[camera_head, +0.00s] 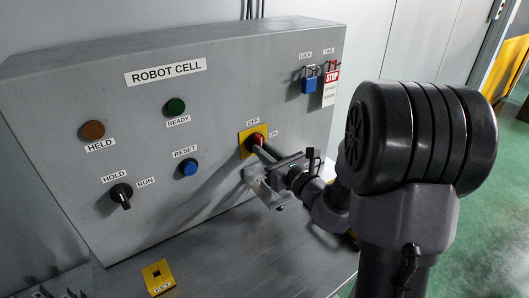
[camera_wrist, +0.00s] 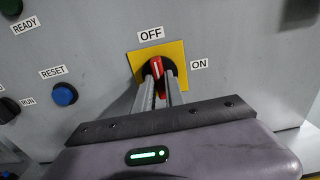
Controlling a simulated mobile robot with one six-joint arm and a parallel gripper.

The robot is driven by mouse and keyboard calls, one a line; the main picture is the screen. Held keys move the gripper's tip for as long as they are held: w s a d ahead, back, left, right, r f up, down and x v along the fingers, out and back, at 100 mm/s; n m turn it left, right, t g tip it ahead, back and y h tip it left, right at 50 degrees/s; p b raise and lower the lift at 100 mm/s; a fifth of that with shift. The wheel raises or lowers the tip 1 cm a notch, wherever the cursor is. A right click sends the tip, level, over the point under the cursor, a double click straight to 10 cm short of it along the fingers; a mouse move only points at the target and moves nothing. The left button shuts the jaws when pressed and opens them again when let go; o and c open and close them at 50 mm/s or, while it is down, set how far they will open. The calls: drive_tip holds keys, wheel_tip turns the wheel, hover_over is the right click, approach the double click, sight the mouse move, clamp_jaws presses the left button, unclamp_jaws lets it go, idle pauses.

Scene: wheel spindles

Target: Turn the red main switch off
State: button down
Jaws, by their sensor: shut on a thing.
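The red main switch (camera_head: 257,139) sits on a yellow plate on the grey ROBOT CELL panel. OFF is above the plate and ON to its right. In the wrist view the red handle (camera_wrist: 156,67) stands close to upright, its visible end towards the OFF label. My gripper (camera_wrist: 159,76) is shut on the handle, with one finger on each side of it. In the head view my gripper (camera_head: 256,152) reaches the switch from the lower right.
A blue RESET button (camera_head: 187,167) and a black HOLD/RUN knob (camera_head: 121,196) are left of the switch. A blue padlock (camera_head: 309,85) and a STOP tag (camera_head: 330,87) hang at upper right. A yellow KEY block (camera_head: 158,276) lies on the ledge below.

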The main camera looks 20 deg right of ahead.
idle(0.3)
drive_tip(key=c, duration=1.4)
unclamp_jaws()
drive_tip(key=shift+s, duration=0.1)
drive_tip(key=s+d+b, duration=0.3)
drive_tip(key=s+b, duration=0.6)
drive_tip(key=s, duration=0.8)
drive_tip(key=shift+d+b, duration=0.2)
drive_tip(key=shift+b, duration=0.15)
